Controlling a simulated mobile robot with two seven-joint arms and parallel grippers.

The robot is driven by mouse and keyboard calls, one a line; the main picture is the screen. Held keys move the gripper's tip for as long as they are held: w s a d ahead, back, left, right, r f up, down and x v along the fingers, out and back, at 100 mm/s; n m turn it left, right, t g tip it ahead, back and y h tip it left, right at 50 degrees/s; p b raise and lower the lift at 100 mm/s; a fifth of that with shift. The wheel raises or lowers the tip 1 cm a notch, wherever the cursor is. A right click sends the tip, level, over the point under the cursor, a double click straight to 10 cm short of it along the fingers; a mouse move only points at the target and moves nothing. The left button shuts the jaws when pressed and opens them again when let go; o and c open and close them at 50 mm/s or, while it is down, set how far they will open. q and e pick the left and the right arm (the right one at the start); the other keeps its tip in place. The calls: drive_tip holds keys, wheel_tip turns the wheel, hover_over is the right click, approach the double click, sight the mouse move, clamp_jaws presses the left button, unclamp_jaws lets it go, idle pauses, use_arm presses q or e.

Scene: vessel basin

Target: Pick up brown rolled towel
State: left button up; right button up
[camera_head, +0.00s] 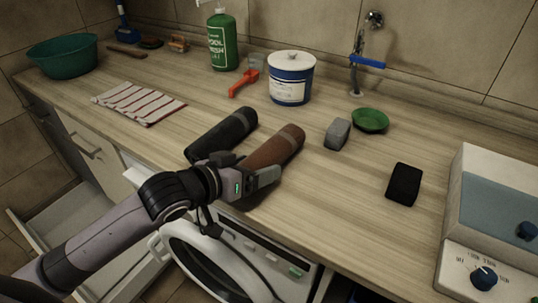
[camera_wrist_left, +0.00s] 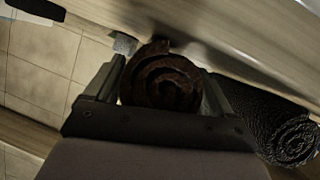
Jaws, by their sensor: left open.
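The brown rolled towel (camera_head: 276,147) with a greyish band lies on the wooden counter near its front edge. Its spiral end faces the left wrist camera (camera_wrist_left: 162,82). My left gripper (camera_head: 266,178) is at the near end of this towel. In the left wrist view my left gripper (camera_wrist_left: 160,92) is open, with one finger on each side of the spiral end. I cannot tell whether the fingers touch it. A black rolled towel (camera_head: 222,134) lies just left of the brown one; it also shows in the left wrist view (camera_wrist_left: 262,108). My right gripper is not in view.
A grey block (camera_head: 337,134), a green dish (camera_head: 370,120) and a black block (camera_head: 404,184) lie to the right. A blue and white tub (camera_head: 291,78) stands behind. A striped cloth (camera_head: 138,103) lies left. A washing machine (camera_head: 225,262) and open drawer (camera_head: 75,240) are below.

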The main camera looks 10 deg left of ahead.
use_arm(q)
drive_tip(key=c, duration=0.8)
drive_tip(key=shift+r, duration=0.15)
